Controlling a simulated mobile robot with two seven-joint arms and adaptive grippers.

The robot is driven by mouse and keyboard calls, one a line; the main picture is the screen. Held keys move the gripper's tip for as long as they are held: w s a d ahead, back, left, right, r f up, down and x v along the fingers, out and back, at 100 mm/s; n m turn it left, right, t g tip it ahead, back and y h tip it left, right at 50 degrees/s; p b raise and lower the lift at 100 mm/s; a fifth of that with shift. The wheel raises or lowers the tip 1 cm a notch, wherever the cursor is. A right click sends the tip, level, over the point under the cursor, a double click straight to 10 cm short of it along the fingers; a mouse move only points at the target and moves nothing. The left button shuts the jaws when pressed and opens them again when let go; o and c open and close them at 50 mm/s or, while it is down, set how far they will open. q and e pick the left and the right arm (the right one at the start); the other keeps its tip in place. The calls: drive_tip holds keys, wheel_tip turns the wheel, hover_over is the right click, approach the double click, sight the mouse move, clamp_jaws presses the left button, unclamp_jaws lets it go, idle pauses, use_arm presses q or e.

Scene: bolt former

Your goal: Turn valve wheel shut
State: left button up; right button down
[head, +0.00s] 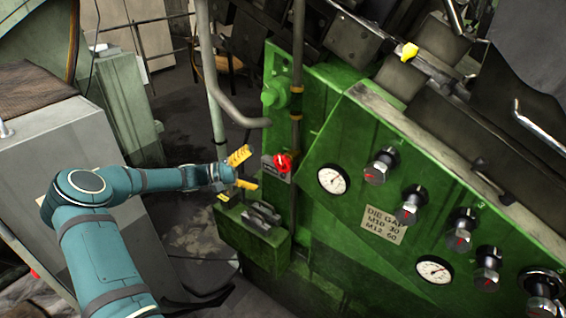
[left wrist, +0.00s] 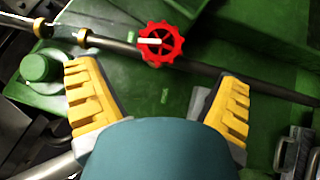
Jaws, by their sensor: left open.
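The red valve wheel (head: 283,163) sits on a vertical pipe at the left end of the green machine. In the left wrist view the wheel (left wrist: 160,44) shows whole, with spokes and a pale bar from its hub. It lies beyond the fingertips, between their lines and nearer the left finger. My left gripper (head: 243,171) is open and empty, its yellow fingers just left of the wheel and apart from it. The fingers also frame the left wrist view (left wrist: 160,75). My right gripper is not in view.
The green machine panel (head: 340,225) carries gauges (head: 333,180), several black knobs (head: 410,205) and a "DIE GAP" label (head: 384,223). A bent grey pipe (head: 225,100) stands behind my left gripper. A green box with a handle (head: 262,216) lies below it. A grey cabinet (head: 75,140) stands at left.

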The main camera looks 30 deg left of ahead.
sight(280, 164)
use_arm(q)
drive_tip(key=x, duration=0.8)
drive_tip(key=shift+w+d+p, duration=0.15)
drive_tip(key=shift+d+p, duration=0.05)
drive_tip(key=shift+p, duration=0.2)
drive_tip(key=c, duration=1.2)
